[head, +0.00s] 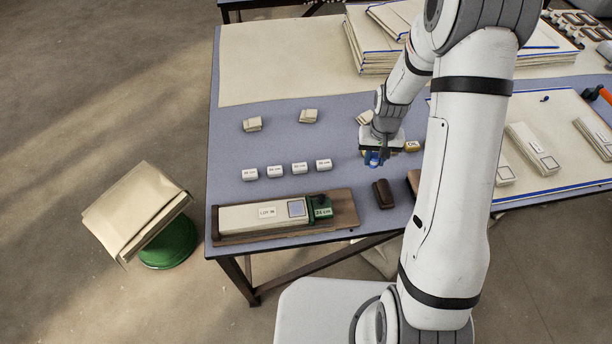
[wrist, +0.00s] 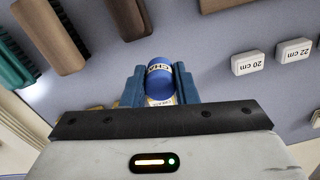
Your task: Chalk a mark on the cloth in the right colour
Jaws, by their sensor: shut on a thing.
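My gripper (head: 374,160) is shut on a blue chalk (wrist: 161,82), low over the blue-grey table top. In the wrist view the chalk is a blue cylinder with a pale label, partly lettered, between my two blue fingers (wrist: 160,88). Its lower end is partly hidden by my gripper, with something pale and yellowish beside it. A folded cream cloth (head: 240,217) with a lot label lies in a wooden tray (head: 343,207) at the table's front left. A bluish square (head: 296,208) shows on its right part. A green block marked 24 cm (head: 321,208) sits at its right end.
Several white centimetre blocks (head: 274,171) stand in a row left of my gripper. A dark brown block (head: 383,193) lies in front of it. A small yellowish block (head: 412,146) is close by on the right. Cloth stacks (head: 372,45) fill the back. More strips (head: 530,146) lie right.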

